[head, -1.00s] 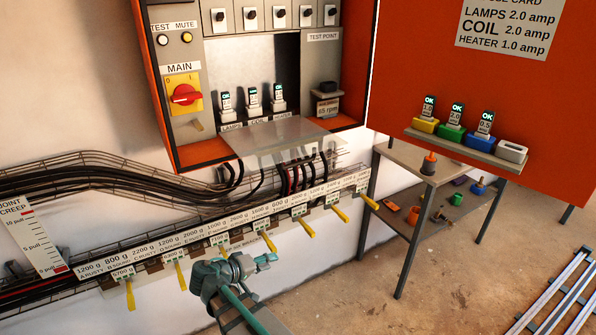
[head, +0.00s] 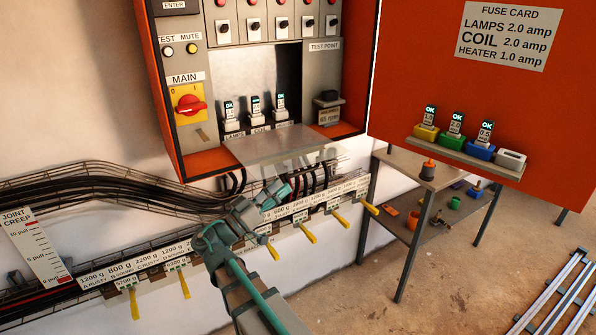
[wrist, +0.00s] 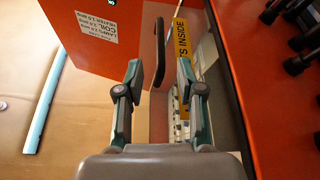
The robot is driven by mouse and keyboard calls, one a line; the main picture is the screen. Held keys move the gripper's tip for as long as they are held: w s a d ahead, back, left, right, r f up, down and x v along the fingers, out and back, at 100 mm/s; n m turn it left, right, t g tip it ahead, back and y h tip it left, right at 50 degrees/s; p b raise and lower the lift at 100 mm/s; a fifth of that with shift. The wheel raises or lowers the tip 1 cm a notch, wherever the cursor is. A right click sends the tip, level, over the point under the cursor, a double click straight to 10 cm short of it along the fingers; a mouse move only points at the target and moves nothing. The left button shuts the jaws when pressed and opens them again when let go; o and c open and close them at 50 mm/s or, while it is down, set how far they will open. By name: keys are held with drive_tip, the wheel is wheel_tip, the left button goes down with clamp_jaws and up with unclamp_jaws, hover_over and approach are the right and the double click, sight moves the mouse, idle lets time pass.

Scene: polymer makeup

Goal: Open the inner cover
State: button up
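In the head view a grey, partly see-through plate (head: 270,146), which looks like the inner cover, juts out below the fuse recess of the orange cabinet. Its hinge and exact angle are unclear. My gripper (head: 274,193) is below and in front of this plate, over the label rail. In the wrist view my gripper (wrist: 158,72) is open with nothing between its fingertips. A black bar handle (wrist: 160,42) lies beyond the fingertips, roughly in line with the gap. A yellow strip (wrist: 181,42) reading "S INSIDE" is just right of it.
The orange cabinet door (head: 480,110) stands open at right, with a small shelf (head: 465,153) of coloured fuse holders. Black cables and a wire tray (head: 90,185) run below the cabinet. Yellow-handled levers (head: 307,233) hang from the rail. A side table (head: 400,160) stands at right.

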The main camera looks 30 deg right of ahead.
sight(298, 174)
drive_tip(key=p+x, duration=0.2)
drive_tip(key=x, duration=0.5)
clamp_jaws()
idle(0.3)
